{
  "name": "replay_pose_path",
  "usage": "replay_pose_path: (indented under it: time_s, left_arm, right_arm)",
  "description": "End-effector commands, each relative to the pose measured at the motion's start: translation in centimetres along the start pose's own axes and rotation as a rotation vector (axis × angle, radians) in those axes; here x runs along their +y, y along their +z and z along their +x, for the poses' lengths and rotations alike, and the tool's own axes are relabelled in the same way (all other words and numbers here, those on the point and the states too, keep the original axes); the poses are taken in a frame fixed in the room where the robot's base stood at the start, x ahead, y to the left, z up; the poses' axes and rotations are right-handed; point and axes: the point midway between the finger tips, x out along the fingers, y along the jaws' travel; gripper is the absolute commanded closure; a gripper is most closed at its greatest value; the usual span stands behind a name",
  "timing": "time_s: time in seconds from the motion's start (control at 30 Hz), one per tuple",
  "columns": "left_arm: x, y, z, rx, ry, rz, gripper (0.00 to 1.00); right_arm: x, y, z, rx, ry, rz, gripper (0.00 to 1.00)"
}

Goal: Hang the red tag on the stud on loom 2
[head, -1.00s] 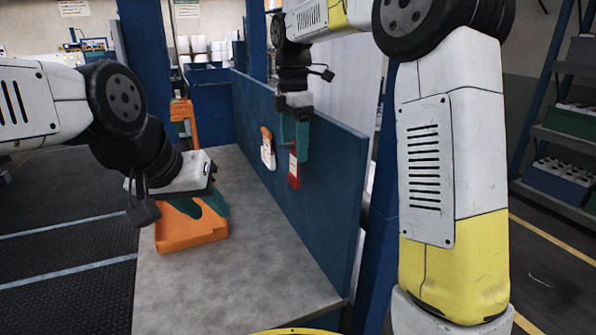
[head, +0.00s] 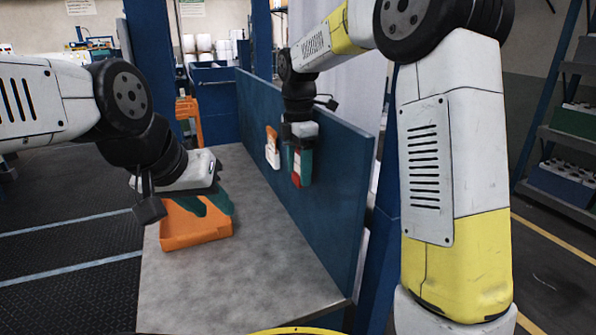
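The red tag (head: 296,180), red with a pale part, shows upright by the blue panel (head: 340,190). My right gripper (head: 301,168) points down at it, its green fingers on either side of the tag and covering much of it. I cannot tell whether the fingers press on the tag. The stud behind it is hidden, and no loom number is readable. My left gripper (head: 209,205) is open and empty above the orange tray (head: 196,236).
An orange and white tag (head: 272,148) hangs on the panel, left of the red one. The grey tabletop (head: 240,285) is bare in front of the tray. The panel stands along the table's right side. Shelves (head: 565,150) stand at the far right.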

Motion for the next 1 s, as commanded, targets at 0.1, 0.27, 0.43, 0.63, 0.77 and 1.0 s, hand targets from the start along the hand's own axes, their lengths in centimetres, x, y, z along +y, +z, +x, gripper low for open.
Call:
replay_pose_path:
  time_s: [0.1, 0.27, 0.43, 0.63, 0.77, 1.0]
  left_arm:
    - [0.0, 0.0, 0.0, 0.0, 0.0, 0.0, 0.64]
    - [0.0, 0.0, 0.0, 0.0, 0.0, 0.0, 0.64]
    - [0.0, 0.0, 0.0, 0.0, 0.0, 0.0, 0.64]
    - [0.0, 0.0, 0.0, 0.0, 0.0, 0.0, 0.64]
    - [0.0, 0.0, 0.0, 0.0, 0.0, 0.0, 0.64]
    - [0.0, 0.0, 0.0, 0.0, 0.0, 0.0, 0.64]
  right_arm:
    - [0.0, 0.0, 0.0, 0.0, 0.0, 0.0, 0.66]
    - [0.0, 0.0, 0.0, 0.0, 0.0, 0.0, 0.98]
    - [0.0, 0.0, -0.1, 0.0, 0.001, 0.0, 1.0]
    - [0.0, -0.4, -0.2, 0.0, 0.001, 0.0, 1.0]
    - [0.0, -0.8, -0.4, 0.0, 0.001, 0.0, 1.0]
    - [0.0, -1.3, -0.6, 0.0, 0.001, -0.001, 1.0]
